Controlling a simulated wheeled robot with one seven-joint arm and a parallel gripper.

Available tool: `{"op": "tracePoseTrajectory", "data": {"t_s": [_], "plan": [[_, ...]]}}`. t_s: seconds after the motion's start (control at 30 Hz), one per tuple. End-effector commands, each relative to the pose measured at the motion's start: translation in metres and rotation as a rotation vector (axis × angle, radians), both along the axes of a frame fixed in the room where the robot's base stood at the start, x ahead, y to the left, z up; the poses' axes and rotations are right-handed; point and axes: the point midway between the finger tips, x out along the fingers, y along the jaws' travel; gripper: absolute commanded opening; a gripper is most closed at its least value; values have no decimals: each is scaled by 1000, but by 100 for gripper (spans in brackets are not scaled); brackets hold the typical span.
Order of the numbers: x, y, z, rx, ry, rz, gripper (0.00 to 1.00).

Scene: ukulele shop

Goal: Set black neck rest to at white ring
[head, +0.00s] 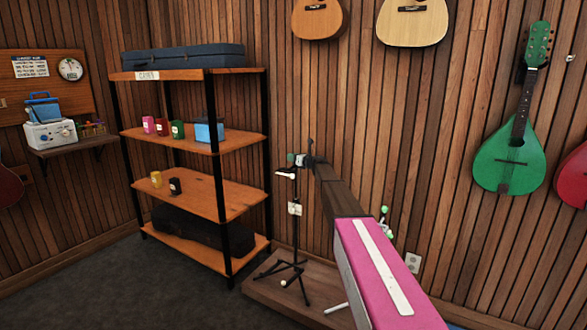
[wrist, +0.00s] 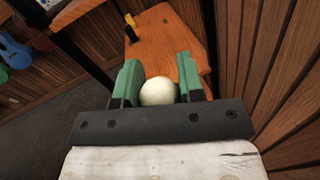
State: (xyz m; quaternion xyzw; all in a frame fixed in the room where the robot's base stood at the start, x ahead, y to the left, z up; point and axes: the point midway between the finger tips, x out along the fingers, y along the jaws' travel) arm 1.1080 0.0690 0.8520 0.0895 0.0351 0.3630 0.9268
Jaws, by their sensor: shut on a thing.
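A thin black stand (head: 296,235) with tripod legs stands on the low wooden platform in the head view. I cannot clearly tell the black neck rest or the white ring apart at this size. My gripper (head: 297,159) is at the top of the stand. In the wrist view my gripper (wrist: 159,88) has its green pads on both sides of a white ball (wrist: 157,92), shut on it. What lies below the ball is hidden.
A wooden shelf rack (head: 195,138) with small jars and a blue box stands left of the stand. The wood-slat wall is close behind. A green mandolin (head: 508,165) hangs on the right. The low platform (head: 265,288) has an edge towards the grey floor (head: 130,280).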

Motion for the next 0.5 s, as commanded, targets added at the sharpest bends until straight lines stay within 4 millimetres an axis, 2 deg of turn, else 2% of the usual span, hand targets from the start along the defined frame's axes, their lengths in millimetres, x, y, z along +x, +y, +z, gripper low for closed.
{"op": "tracePoseTrajectory", "data": {"t_s": [0.13,0.47,0.5], "plan": [[0,0,10,1,-1,0,0],[0,0,10,1,0,0,0],[0,0,10,1,0,0,42]]}}
